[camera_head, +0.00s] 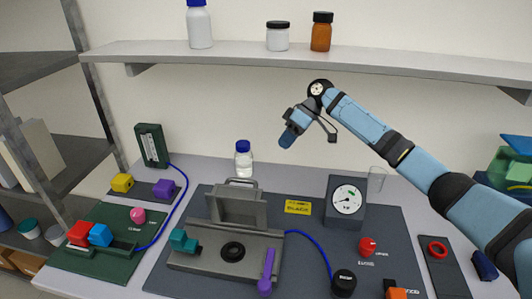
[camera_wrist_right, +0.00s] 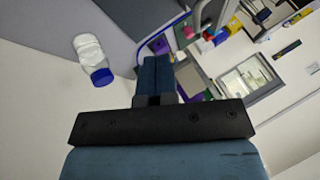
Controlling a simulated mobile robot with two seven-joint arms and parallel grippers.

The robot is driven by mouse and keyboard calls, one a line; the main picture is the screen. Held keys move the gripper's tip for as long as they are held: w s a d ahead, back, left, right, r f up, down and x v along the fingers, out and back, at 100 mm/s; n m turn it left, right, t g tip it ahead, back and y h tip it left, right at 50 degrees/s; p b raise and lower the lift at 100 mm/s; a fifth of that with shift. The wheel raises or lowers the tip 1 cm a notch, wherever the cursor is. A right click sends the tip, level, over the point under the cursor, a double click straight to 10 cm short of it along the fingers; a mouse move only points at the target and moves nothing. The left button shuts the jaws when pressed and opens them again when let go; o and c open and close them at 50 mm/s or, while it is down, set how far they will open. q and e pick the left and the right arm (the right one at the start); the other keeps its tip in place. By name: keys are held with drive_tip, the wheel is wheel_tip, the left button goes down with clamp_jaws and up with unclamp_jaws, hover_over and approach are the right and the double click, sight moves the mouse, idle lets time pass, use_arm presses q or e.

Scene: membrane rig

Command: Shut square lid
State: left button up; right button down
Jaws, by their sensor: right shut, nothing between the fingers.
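The square lid (camera_head: 237,208) is a grey hinged plate with a handle at its top. It stands raised at the back of the grey membrane rig base (camera_head: 205,263), so the base's top shows, with a black ring (camera_head: 232,251) on it. A teal clamp (camera_head: 183,241) sits at the base's left and a purple lever (camera_head: 267,272) at its right front. My right gripper (camera_head: 287,139) is shut and empty, in the air above and to the right of the lid. Its closed fingers also show in the right wrist view (camera_wrist_right: 157,72). My left gripper is not in view.
A clear bottle with a blue cap (camera_head: 243,160) stands behind the lid. A gauge box (camera_head: 346,203) is to the right, with a blue cable between. A shelf (camera_head: 300,57) with bottles runs above. A green panel (camera_head: 95,250) lies left.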

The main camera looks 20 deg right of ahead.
drive_tip(key=s+a+f+p, duration=0.2)
drive_tip(key=a+f+p, duration=0.1)
drive_tip(key=a+f, duration=0.4)
drive_tip(key=shift+s+a, duration=0.35)
drive_tip(key=shift+a, duration=0.6)
